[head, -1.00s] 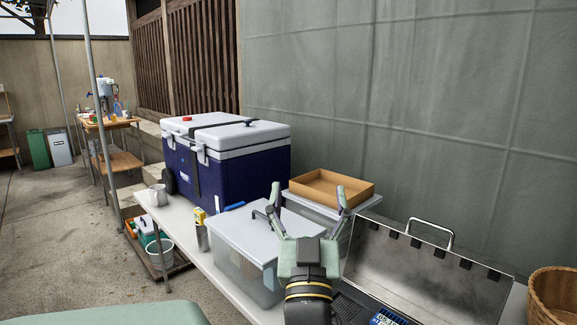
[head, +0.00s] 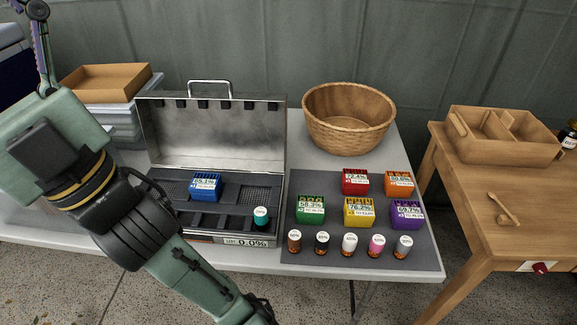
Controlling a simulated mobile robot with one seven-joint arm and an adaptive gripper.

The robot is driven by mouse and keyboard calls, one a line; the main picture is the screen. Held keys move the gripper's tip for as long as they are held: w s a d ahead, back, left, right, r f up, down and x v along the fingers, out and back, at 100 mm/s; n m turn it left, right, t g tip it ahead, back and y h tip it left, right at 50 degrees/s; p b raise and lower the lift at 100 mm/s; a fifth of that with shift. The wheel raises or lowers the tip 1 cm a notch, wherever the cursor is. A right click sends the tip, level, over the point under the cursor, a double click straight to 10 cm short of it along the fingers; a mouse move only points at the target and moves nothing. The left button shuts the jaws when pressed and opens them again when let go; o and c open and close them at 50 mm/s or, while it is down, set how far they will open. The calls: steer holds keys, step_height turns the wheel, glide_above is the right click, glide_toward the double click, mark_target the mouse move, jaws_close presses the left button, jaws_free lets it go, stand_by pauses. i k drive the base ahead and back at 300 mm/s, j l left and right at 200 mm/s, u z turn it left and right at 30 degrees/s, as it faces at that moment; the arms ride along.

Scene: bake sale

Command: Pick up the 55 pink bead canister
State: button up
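A small pink canister (head: 376,245) with a white lid stands upright on the dark grey mat (head: 300,180) on the table. It is near the mat's front edge in a row of similar canisters, between a white one (head: 349,244) and a grey one (head: 402,247). Its lid print is too small to read surely. My gripper (head: 42,45) is at the far upper left, well away from the pink canister. Only part of its fingers shows; the rest is cut off by the frame edge.
An open metal case (head: 212,130) holds a blue box (head: 206,187) and a teal canister (head: 261,218). Several coloured boxes stand behind the canister row. A wicker basket (head: 348,118) is at the back. A wooden side table (head: 500,205) stands right.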

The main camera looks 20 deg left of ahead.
mark_target(377, 242)
steer(key=k+l, duration=0.15)
steer(key=l, duration=0.15)
steer(key=k+l, duration=0.15)
steer(key=l, duration=0.2)
steer(key=k+l, duration=0.15)
steer(key=l, duration=0.15)
steer(key=k+l+z, duration=0.1)
steer(key=l, duration=0.2)
